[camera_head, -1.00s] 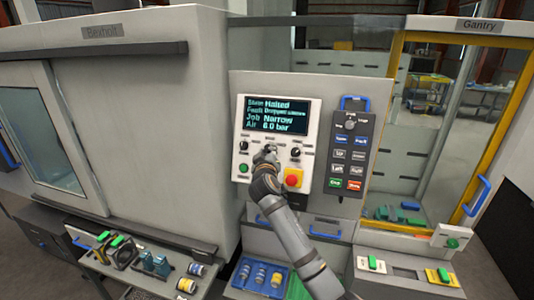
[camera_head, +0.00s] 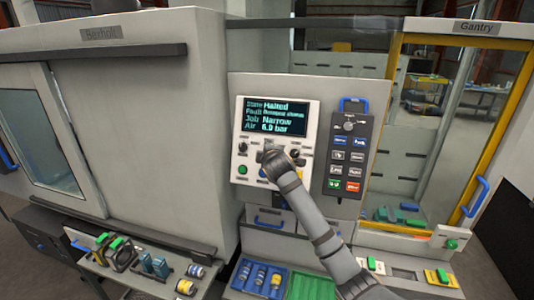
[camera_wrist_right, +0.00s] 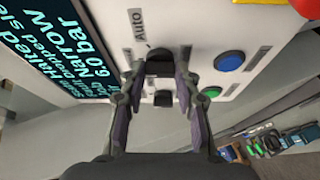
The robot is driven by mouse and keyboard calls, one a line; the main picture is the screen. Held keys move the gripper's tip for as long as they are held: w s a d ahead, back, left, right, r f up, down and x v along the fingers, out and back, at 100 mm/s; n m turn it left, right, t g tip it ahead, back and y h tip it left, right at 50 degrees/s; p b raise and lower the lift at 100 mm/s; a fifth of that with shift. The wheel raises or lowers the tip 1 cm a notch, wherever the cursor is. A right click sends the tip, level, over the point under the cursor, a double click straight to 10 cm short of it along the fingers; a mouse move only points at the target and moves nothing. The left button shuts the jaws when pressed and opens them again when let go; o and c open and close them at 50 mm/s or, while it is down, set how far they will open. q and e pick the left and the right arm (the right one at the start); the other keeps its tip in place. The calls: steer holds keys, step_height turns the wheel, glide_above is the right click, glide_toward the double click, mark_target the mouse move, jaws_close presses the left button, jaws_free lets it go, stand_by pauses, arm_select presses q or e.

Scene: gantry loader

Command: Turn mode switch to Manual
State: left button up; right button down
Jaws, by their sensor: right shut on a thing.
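The control panel (camera_head: 243,182) has a row of small dark knobs under its screen. My right gripper (camera_head: 268,150) is at the middle knob, which it hides in the head view. In the right wrist view, my right gripper (camera_wrist_right: 160,68) has its fingers on either side of this dark knob (camera_wrist_right: 160,62), shut on it. An "Auto" label (camera_wrist_right: 139,25) is beside the knob. The knob's exact pointing direction is unclear. Another dark knob (camera_wrist_right: 163,98) is between the fingers' lower parts in the picture, farther back on the panel. My left gripper is not in view.
The screen (camera_head: 275,116) reads Halted, Job Narrow, Air 6.0 bar. A blue button (camera_wrist_right: 229,61) and a green button (camera_wrist_right: 211,92) are close to the gripper. A dark keypad (camera_head: 349,155) hangs right of the panel. Trays with parts (camera_head: 262,278) lie below.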

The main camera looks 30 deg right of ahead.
steer(key=shift+f+n, duration=0.1)
steer(key=shift+n, duration=0.4)
steer(key=c, duration=1)
jaws_free()
steer(key=shift+o, duration=0.2)
steer(key=shift+s, duration=0.1)
steer(key=v, duration=1.2)
steer(key=shift+r, duration=0.3)
